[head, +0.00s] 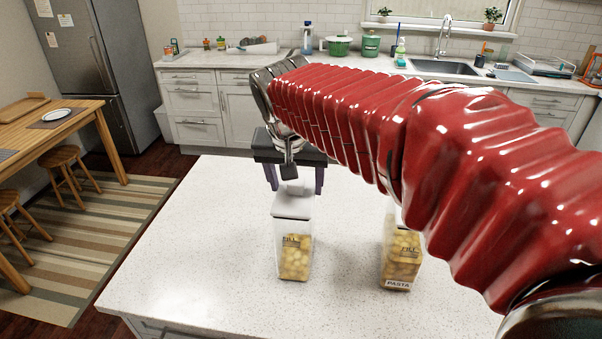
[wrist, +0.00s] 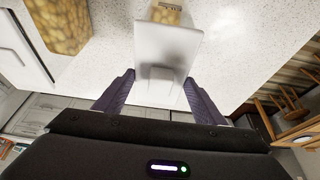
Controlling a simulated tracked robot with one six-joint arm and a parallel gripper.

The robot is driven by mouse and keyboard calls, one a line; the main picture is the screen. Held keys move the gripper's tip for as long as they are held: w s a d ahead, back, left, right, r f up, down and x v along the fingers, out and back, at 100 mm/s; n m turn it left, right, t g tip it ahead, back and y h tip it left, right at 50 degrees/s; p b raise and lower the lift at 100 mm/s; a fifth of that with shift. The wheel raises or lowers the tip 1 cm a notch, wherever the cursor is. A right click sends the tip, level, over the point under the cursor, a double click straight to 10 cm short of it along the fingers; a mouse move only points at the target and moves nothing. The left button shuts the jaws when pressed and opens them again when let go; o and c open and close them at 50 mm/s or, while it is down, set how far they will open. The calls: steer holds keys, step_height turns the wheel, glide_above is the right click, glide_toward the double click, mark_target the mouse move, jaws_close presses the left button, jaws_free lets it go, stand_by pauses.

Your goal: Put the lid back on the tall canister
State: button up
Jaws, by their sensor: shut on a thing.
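A clear, squarish tall canister (head: 295,255) with yellowish contents stands upright on the white counter in the head view. A white lid (head: 293,206) with a knob is at its top. My gripper (head: 291,178) points down from above and is shut on the lid's knob. In the wrist view the lid (wrist: 167,48) covers most of the canister, with some contents (wrist: 166,15) showing past its edge. The knob (wrist: 160,80) lies between the purple fingers of my gripper (wrist: 159,78). I cannot tell whether the lid is fully seated on the rim.
A second clear canister (head: 402,262), labelled PASTA, stands to the right, its top partly behind my red arm. A canister with similar contents (wrist: 62,22) shows at upper left in the wrist view. The counter (head: 200,255) is clear to the left.

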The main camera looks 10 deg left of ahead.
steer(key=o, duration=1.5)
steer(key=shift+o, duration=0.2)
steer(key=shift+r, duration=3.4)
steer(key=shift+d, duration=0.1)
